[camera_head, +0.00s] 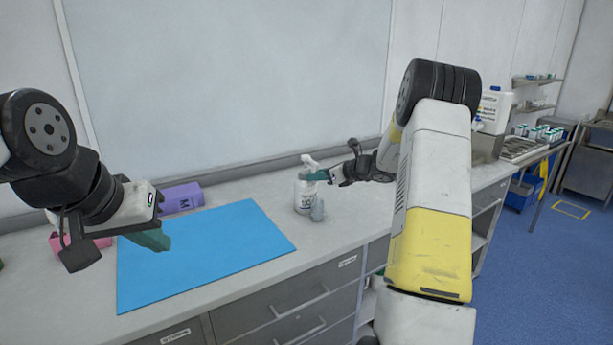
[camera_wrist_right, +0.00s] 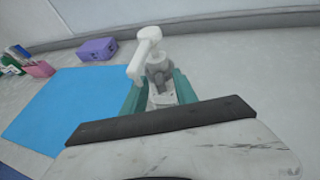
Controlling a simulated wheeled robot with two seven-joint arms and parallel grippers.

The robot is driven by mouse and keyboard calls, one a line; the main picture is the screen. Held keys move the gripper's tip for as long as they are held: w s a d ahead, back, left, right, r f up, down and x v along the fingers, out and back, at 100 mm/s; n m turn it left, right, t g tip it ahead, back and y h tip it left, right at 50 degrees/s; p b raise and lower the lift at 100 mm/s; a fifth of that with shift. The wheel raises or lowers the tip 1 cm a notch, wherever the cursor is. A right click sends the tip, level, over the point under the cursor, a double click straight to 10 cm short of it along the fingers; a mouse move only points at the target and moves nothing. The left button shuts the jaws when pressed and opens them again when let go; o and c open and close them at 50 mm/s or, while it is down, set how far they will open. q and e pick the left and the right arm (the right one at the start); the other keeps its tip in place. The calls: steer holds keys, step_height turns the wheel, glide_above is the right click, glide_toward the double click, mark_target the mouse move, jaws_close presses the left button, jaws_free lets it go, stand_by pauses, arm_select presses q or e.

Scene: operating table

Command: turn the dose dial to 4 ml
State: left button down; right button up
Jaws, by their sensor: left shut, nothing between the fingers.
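A white dispenser bottle (camera_head: 305,192) with a pump top stands on the counter, right of the blue mat. In the right wrist view its white spout (camera_wrist_right: 146,55) points toward the picture's lower left, above a grey part (camera_wrist_right: 158,73) at the neck. I cannot read any dial marks. My right gripper (camera_head: 318,176) is at the bottle's upper part. Its teal fingers (camera_wrist_right: 159,92) are apart, one on each side of the bottle; whether they press on it is unclear. My left gripper (camera_head: 152,238) is shut and empty above the mat's left part.
The blue mat (camera_head: 205,255) lies flat on the counter. A purple box (camera_head: 182,198) stands behind it, and a pink holder (camera_wrist_right: 40,69) stands to its left. The counter behind the bottle is clear up to the wall.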

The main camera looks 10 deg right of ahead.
steer(key=shift+a, duration=0.1)
jaws_close()
steer(key=shift+w+d+n+g+y, duration=0.3)
steer(key=shift+w+n+g+y, duration=0.1)
steer(key=shift+n+g+y, duration=0.45)
steer(key=shift+w+d+n+g+y, duration=0.3)
steer(key=shift+n+g+y, duration=0.3)
steer(key=shift+n+g, duration=0.4)
steer(key=shift+w+d+n+g+y, duration=0.25)
steer(key=shift+w+n+g+y, duration=0.2)
steer(key=shift+n+g+y, duration=0.45)
jaws_free()
steer(key=v, duration=0.8)
